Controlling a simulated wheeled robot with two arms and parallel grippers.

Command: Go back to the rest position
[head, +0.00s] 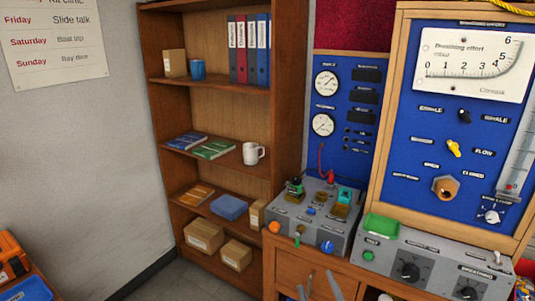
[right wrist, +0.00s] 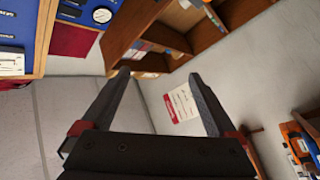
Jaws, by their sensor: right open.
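My right gripper (head: 320,284) shows only as grey finger parts at the bottom edge of the head view, in front of the wooden bench (head: 285,262). In the right wrist view my right gripper (right wrist: 160,75) is open, with its two dark fingers well apart and nothing between them. Its fingers point toward the wall and the shelf, and they appear clear of both. My left gripper is not in view.
Grey control boxes (head: 310,222) stand on the bench below blue gauge panels (head: 440,150). A green tray (head: 381,226) sits on the right-hand box. A brown bookshelf (head: 158,120) holds binders, a mug and cartons. Orange items (head: 10,250) lie at lower left.

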